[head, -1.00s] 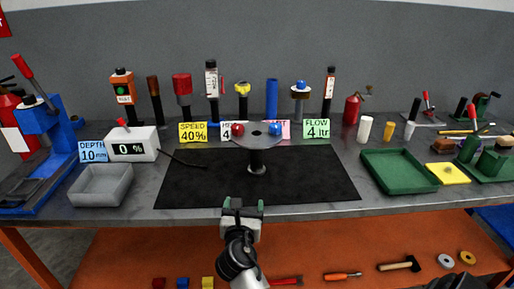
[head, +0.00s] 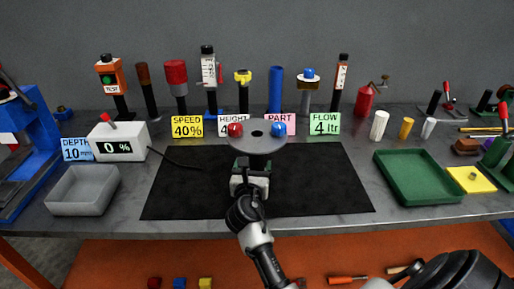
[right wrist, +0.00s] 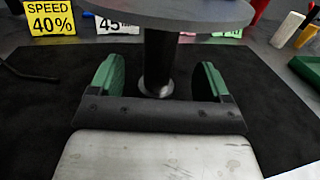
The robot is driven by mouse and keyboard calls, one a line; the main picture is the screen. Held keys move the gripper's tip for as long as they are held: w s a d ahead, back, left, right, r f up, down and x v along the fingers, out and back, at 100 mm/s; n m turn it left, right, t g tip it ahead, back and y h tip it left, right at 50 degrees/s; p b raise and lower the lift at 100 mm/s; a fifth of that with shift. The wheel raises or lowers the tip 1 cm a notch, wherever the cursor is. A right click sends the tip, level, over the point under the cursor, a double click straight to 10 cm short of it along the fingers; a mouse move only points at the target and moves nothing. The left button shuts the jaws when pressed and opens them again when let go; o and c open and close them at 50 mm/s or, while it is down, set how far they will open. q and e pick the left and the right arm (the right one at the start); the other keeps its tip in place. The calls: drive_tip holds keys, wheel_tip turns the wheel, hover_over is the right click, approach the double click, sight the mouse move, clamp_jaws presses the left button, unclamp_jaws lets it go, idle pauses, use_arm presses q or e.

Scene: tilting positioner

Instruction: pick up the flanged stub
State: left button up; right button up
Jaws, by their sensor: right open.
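A grey round disc (head: 257,146) stands level on a dark post (right wrist: 159,62) with a small round foot on the black mat. A red ball (head: 235,130) and a blue ball (head: 278,129) sit at its rim. No part is clearly recognisable as the flanged stub. Three small cylinders, white (head: 379,125), yellow (head: 406,128) and grey (head: 428,128), stand to the right. My right gripper (head: 251,173) is open below the disc's near side. In the right wrist view its green fingers (right wrist: 159,82) are on either side of the post, apart from it. My left gripper is out of view.
The black mat (head: 185,195) is mostly bare. A grey bin (head: 84,191) and a percent display (head: 119,144) are at left. A green tray (head: 421,178) and yellow pad (head: 471,180) are at right. Signs and upright tools line the back.

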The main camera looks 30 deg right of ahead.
sight(256, 157)
drive_tip(key=x, duration=0.4)
drive_tip(key=f+x, duration=0.1)
drive_tip(key=x, duration=0.1)
drive_tip(key=shift+d, duration=0.1)
drive_tip(key=shift+r, duration=0.1)
drive_tip(key=shift+s, duration=0.1)
clamp_jaws()
drive_tip(key=shift+r, duration=0.15)
